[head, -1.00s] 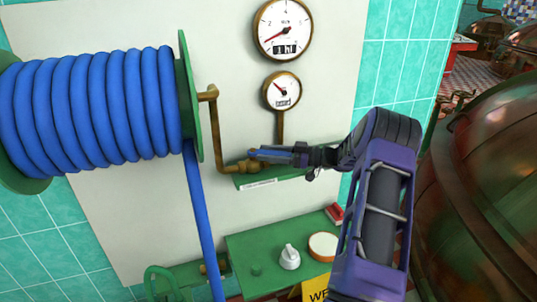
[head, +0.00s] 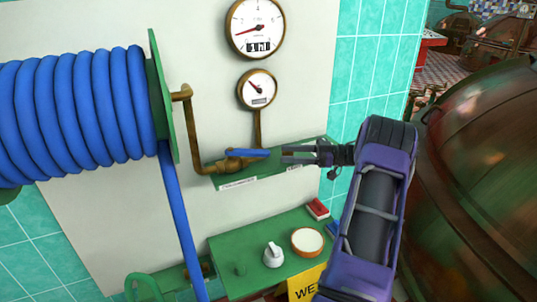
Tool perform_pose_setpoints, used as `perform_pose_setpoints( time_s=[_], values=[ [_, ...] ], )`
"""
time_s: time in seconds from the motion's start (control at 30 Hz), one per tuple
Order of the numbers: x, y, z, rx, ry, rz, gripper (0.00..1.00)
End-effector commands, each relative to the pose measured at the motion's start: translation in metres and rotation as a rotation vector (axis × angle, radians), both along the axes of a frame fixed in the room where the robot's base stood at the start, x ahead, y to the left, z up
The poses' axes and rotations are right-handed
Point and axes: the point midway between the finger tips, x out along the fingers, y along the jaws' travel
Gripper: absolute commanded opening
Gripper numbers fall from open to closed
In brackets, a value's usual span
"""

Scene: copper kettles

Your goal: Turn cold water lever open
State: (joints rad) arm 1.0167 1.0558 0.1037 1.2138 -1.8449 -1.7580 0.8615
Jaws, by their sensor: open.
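The cold water lever is a blue handle (head: 247,153) on a brass valve (head: 232,163) in the head view. It lies nearly level, along the pipe, pointing right. The valve sits at a green bracket (head: 235,184) with white labels. My gripper (head: 284,154) is just right of the lever's free end, its fingers pointing left. The jaws are open with nothing between them. A small gap shows between the fingertips and the lever.
A blue hose reel (head: 80,118) is at left, its hose hanging down. Two gauges (head: 256,28) (head: 257,89) are above the valve. A large copper kettle (head: 480,190) stands at right.

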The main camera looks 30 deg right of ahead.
Motion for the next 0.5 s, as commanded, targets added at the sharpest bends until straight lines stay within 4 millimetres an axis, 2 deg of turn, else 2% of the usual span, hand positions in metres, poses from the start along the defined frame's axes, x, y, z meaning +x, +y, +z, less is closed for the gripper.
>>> perform_pose_setpoints(
  time_s=[0.03, 0.2, 0.5],
  values=[
    [-0.006, -0.008, -0.001, -0.001, 0.000, -0.001, 0.65],
    [-0.020, -0.026, -0.001, 0.000, 0.000, 0.000, 0.65],
    [-0.025, -0.033, 0.000, 0.001, -0.001, 0.001, 0.65]
  ],
)
